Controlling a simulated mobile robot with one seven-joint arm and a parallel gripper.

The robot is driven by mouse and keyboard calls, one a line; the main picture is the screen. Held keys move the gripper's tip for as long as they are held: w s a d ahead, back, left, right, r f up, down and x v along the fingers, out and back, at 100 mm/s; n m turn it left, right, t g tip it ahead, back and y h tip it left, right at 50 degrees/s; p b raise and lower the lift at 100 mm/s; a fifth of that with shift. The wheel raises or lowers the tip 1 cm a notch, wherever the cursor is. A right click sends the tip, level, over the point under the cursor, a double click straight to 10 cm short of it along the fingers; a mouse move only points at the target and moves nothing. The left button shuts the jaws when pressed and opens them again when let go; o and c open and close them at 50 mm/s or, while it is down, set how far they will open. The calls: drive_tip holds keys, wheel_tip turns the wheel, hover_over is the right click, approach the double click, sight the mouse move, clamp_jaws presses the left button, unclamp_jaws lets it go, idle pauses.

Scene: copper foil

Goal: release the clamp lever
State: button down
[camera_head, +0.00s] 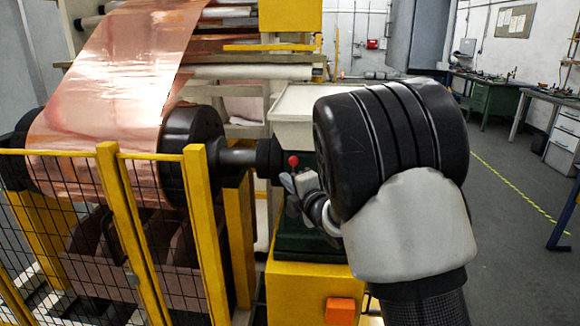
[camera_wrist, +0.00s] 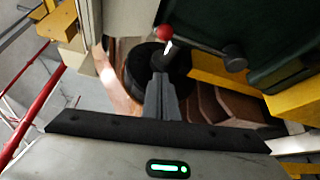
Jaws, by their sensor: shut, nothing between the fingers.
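The clamp lever shows as a red ball knob (camera_head: 293,160) beside the black shaft end of the copper foil roll (camera_head: 70,130) in the head view. In the wrist view the red knob (camera_wrist: 164,33) is at the top middle, and a dark rod runs right from near it to a black ball end (camera_wrist: 234,64). My gripper (camera_head: 287,181) is just below the red knob in the head view. In the wrist view my gripper (camera_wrist: 160,78) has its grey fingers together, pointing at the dark round shaft end, with nothing between them. Whether they touch the lever cannot be told.
A yellow fence (camera_head: 110,190) with black mesh stands at the front left. A green and yellow machine base (camera_head: 310,285) with an orange box (camera_head: 340,311) is below my gripper. A pale bin (camera_head: 300,103) stands behind.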

drive_tip(key=x, duration=1)
drive_tip(key=shift+w+d+r+p, duration=0.1)
drive_tip(key=shift+d+r+p, duration=0.1)
drive_tip(key=shift+d, duration=0.45)
drive_tip(key=shift+w+d+r+p, duration=0.1)
drive_tip(key=shift+d+p, duration=0.1)
drive_tip(key=shift+d, duration=0.5)
drive_tip(key=shift+w+d+r+p, duration=0.1)
drive_tip(key=shift+d+r+p, duration=0.1)
drive_tip(key=shift+d, duration=0.45)
drive_tip(key=shift+d+f, duration=0.1)
drive_tip(key=shift+f, duration=0.05)
